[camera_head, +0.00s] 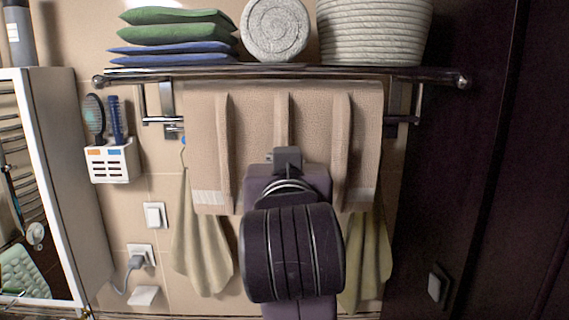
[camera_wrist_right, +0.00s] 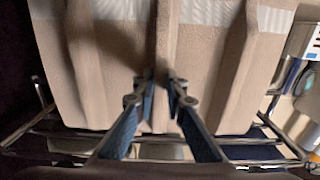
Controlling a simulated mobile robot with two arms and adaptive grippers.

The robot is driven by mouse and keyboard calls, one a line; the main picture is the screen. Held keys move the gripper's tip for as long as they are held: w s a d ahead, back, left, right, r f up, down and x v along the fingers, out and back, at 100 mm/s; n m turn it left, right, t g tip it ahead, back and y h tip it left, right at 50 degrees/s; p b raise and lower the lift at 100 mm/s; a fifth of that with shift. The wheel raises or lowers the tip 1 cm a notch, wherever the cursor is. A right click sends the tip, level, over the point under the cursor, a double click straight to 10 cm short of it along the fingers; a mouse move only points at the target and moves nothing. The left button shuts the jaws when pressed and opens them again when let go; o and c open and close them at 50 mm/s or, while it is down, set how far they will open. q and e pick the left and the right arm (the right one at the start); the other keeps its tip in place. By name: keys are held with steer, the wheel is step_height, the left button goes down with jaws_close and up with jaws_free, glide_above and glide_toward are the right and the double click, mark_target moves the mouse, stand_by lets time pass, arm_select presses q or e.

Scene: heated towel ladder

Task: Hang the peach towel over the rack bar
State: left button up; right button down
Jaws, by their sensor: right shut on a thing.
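The peach towel (camera_head: 252,120) hangs spread out just below the shelf's front rail, with vertical folds and white bands near its lower corners. It also fills much of the right wrist view (camera_wrist_right: 110,60). My right gripper (camera_wrist_right: 160,80) is shut on a middle fold of the towel. In the head view my right arm covers the gripper's fingertips and the towel's lower middle. The rack bar (camera_head: 405,119) shows only in short pieces beside the towel; the towel hides the rest. I cannot tell whether the towel lies over the bar. My left gripper is not in view.
The shelf rail (camera_head: 420,74) runs above the towel, carrying folded green and blue towels (camera_head: 178,34), a rolled towel (camera_head: 275,30) and a basket (camera_head: 375,32). Olive cloths (camera_head: 203,240) hang lower on both sides. A brush holder (camera_head: 112,162) and mirror cabinet stand left; a dark panel stands right.

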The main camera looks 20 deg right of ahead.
steer(key=shift+w+d+f+b, duration=0.2)
steer(key=shift+w+f+b, duration=0.35)
steer(key=shift+w+f, duration=0.2)
steer(key=shift+w+d+f+b, duration=0.2)
steer(key=shift+w+f+b, duration=0.4)
steer(key=shift+w+f, duration=0.1)
steer(key=shift+w+d+f+b, duration=0.2)
steer(key=shift+w+f+b, duration=0.35)
steer(key=shift+w+f, duration=0.2)
steer(key=c, duration=1.9)
jaws_free()
steer(key=shift+s, duration=0.1)
steer(key=shift+f, duration=0.15)
